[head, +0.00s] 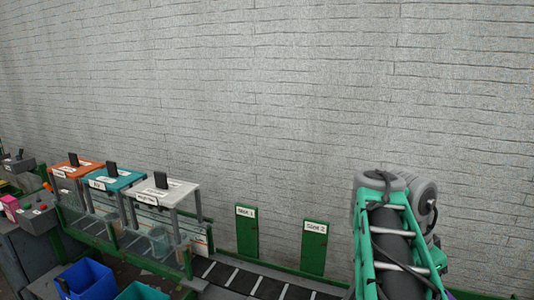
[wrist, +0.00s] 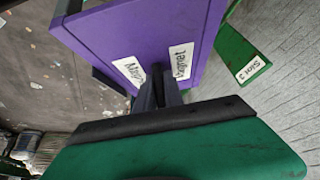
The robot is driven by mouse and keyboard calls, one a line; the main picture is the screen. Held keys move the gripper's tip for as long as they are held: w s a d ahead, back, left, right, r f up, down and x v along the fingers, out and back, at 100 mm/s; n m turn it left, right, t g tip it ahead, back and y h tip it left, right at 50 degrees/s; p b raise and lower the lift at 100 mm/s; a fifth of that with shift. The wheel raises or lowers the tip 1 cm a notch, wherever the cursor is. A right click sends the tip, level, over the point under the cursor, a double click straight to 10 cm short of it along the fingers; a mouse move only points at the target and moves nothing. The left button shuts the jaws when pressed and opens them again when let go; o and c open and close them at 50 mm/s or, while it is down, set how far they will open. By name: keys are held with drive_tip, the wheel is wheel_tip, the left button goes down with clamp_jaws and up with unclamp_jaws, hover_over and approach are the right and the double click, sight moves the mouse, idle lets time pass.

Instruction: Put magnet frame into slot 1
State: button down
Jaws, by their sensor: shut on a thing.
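The magnet frame (wrist: 110,38) is purple with white labels and fills the upper middle of the wrist view. My gripper (wrist: 158,84) is shut on its dark handle, between the two halves of the label. The frame's lower part is hidden in that view. Slot 1 has a green post with a white sign (head: 246,230), standing by the belt in the head view.
Slot 2's green post (head: 313,255) stands right of slot 1. Orange (head: 75,164), teal (head: 125,181) and white-topped (head: 182,192) frames stand left. A dark belt (head: 235,278) runs below the posts.

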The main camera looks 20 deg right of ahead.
drive_tip(key=w+n, duration=0.1)
drive_tip(key=w, duration=0.1)
drive_tip(key=w+f+n+t, duration=0.1)
drive_tip(key=w+n, duration=0.1)
drive_tip(key=w+f+n, duration=0.1)
drive_tip(key=shift+w+d+n+t, duration=0.15)
drive_tip(key=shift+w+n+t, duration=0.15)
drive_tip(key=shift+w+t, duration=0.1)
drive_tip(key=w+a+f+n+t+y, duration=0.2)
drive_tip(key=w+a+f+n+t, duration=0.15)
drive_tip(key=w+a+n, duration=0.75)
drive_tip(key=w+a+f+n+y, duration=0.1)
drive_tip(key=w+a+n, duration=0.15)
drive_tip(key=a, duration=0.85)
drive_tip(key=w+a+f+n+y, duration=0.15)
drive_tip(key=w+a, duration=0.25)
drive_tip(key=a, duration=0.8)
drive_tip(key=s+f, duration=0.4)
drive_tip(key=shift+s+f+n, duration=0.15)
drive_tip(key=shift+s+n, duration=0.15)
drive_tip(key=shift+n, duration=0.1)
